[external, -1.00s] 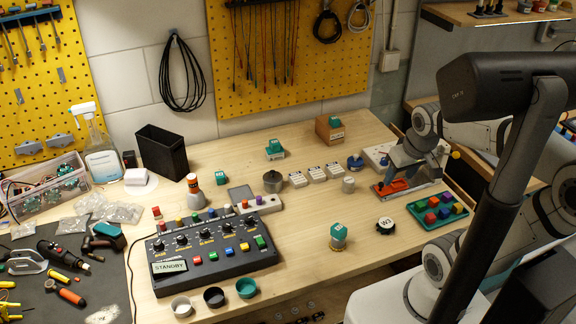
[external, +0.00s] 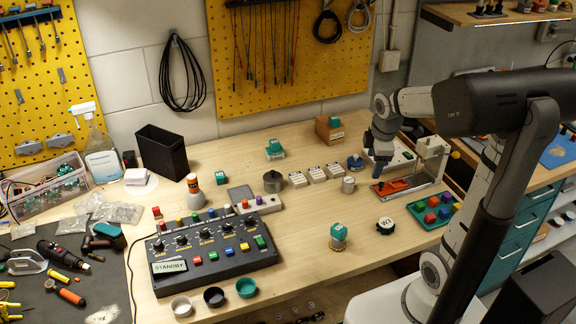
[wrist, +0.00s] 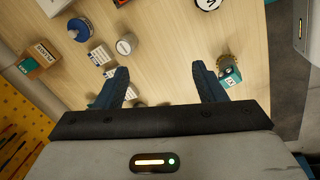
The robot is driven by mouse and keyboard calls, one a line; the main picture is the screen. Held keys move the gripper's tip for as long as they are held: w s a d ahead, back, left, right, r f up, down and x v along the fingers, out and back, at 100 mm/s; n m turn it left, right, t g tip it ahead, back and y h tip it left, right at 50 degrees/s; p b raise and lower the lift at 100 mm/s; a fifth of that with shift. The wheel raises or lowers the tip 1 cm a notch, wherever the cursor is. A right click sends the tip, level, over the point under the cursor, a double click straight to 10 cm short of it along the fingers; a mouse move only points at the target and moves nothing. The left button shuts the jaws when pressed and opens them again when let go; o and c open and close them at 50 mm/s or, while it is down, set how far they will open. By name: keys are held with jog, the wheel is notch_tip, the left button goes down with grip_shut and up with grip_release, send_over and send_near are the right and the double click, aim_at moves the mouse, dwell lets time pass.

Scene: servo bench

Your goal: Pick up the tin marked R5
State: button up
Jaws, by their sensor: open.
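No marking R5 is readable on any tin. A small grey tin (external: 348,185) stands on the bench, and it shows in the wrist view (wrist: 127,43) ahead of my left finger. A blue tin (external: 355,163) lies behind it and is also in the wrist view (wrist: 80,31). A dark grey tin (external: 272,182) stands further left. A black round tin with a white top (external: 386,224), apparently marked W3, sits nearer the front. My gripper (external: 378,172) points down, right of the small grey tin; its two blue fingers (wrist: 161,82) are apart with only bare bench between them.
A red-orange fixture (external: 395,187) is beside my gripper, with a teal tray (external: 435,210) of coloured blocks to the right. A teal-topped item (external: 338,235) stands in front. White labelled boxes (external: 316,174) are at left.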

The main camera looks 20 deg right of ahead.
jog(key=w+f+n+b, duration=0.1)
jog(key=w+f+n, duration=0.4)
jog(key=w+n, duration=0.25)
jog(key=n+g+b, duration=0.1)
jog(key=n+b, duration=0.1)
jog(key=n, duration=0.6)
send_over(349, 180)
jog(key=a, duration=0.1)
jog(key=f, duration=0.6)
jog(key=shift+s+f, duration=0.15)
jog(key=shift+s, duration=0.1)
jog(key=shift+w+f, duration=0.1)
jog(key=shift+f, duration=0.2)
jog(key=f, duration=0.2)
jog(key=f+p, duration=0.1)
jog(key=f, duration=0.1)
jog(key=d+f, duration=0.1)
jog(key=f, duration=0.2)
jog(key=shift+w+f+p, duration=0.1)
jog(key=shift+w+p, duration=0.1)
jog(key=shift+p, duration=0.15)
jog(key=shift+c, duration=0.5)
jog(key=c, duration=1)
